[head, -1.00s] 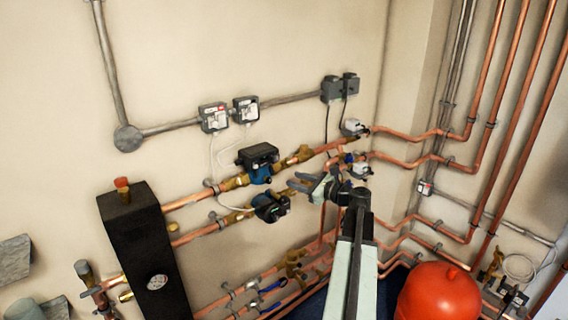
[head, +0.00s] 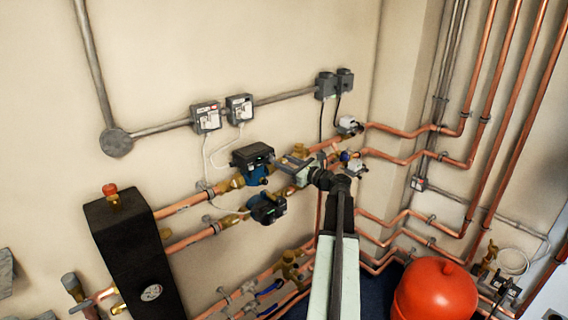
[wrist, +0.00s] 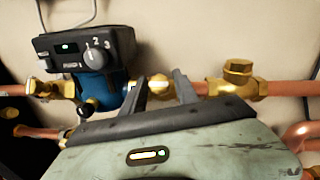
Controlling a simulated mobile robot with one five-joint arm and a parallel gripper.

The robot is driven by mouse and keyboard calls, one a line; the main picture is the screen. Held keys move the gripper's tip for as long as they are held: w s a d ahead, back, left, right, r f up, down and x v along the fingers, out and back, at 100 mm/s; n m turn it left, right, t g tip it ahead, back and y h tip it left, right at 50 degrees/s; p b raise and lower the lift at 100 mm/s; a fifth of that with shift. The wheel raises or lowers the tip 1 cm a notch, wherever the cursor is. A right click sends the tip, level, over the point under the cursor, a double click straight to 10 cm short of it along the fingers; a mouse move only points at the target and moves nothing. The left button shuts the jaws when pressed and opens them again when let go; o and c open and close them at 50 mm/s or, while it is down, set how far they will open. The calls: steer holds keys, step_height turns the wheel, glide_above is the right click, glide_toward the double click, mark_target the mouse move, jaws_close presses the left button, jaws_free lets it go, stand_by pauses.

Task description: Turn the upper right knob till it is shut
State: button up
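My gripper (head: 288,162) is at the upper copper pipe, just right of the upper pump (head: 252,165). In the wrist view, my gripper (wrist: 160,82) is open, with one finger to each side of a small brass-yellow piece (wrist: 159,87) on the pipe, which looks like the upper right knob. A gap shows between this piece and the fingers, and its lower part is hidden behind my gripper. I cannot tell its turn position. The upper pump (wrist: 88,55), blue and black with a grey dial, stands left of the fingers.
A brass fitting (wrist: 240,78) sits on the pipe right of my fingers. The lower pump (head: 268,208) is below my gripper. A black tank (head: 135,250) stands at left, a red vessel (head: 436,290) at lower right. The wall above the pipes is mostly free.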

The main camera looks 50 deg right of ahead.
steer(key=shift+c, duration=0.4)
jaws_close()
